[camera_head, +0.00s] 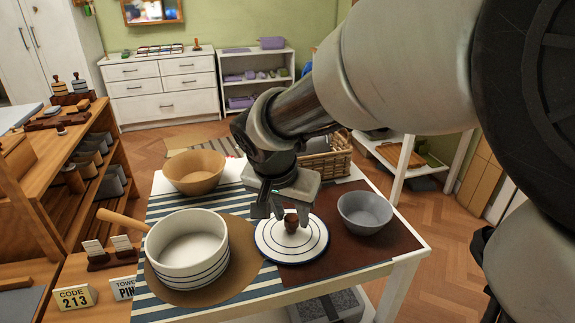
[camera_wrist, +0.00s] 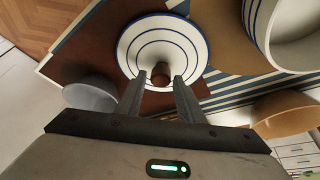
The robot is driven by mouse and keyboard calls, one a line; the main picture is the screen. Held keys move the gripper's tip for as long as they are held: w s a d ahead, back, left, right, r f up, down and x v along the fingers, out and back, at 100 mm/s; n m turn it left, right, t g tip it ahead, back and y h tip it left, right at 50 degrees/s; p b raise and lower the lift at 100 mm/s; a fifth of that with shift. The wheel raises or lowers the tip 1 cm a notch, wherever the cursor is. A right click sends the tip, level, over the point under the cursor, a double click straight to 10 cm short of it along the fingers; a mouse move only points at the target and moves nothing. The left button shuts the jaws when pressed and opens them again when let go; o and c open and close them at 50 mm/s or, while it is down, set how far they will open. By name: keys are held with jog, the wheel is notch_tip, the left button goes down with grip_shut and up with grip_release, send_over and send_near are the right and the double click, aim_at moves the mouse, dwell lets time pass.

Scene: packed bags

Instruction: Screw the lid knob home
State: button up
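The white lid (camera_head: 275,243) with blue rings lies flat on the table, right of the white pot. Its brown knob (camera_head: 291,223) stands at the lid's middle; whether it is fully seated cannot be told. The lid (camera_wrist: 190,45) and knob (camera_wrist: 161,74) also show in the wrist view. My gripper (camera_head: 290,212) points down just above the lid. In the wrist view its fingers (camera_wrist: 159,80) are spread, one on each side of the knob, with a gap that looks narrow. Contact with the knob is not visible. The white pot (camera_head: 190,245) with a wooden handle stands open on a brown round mat.
A grey bowl (camera_head: 365,212) stands close right of the lid, and a wooden bowl (camera_head: 194,172) at the back left. A wicker basket (camera_head: 330,163) is behind the gripper. Code signs (camera_head: 75,297) stand on a side surface at left. The dark red mat's front right is clear.

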grip_shut()
jog(key=shift+f+b, duration=0.15)
jog(key=shift+b, duration=0.25)
jog(key=shift+w+m, duration=0.1)
jog(key=shift+m, duration=0.6)
jog(key=shift+a+m+g+h, duration=0.1)
jog(key=shift+m+g+h, duration=0.3)
jog(key=shift+m, duration=0.5)
jog(key=shift+m+h, duration=0.3)
jog(key=shift+m, duration=0.5)
jog(key=shift+m+g, duration=0.4)
jog(key=shift+m, duration=0.5)
jog(key=shift+h, duration=0.3)
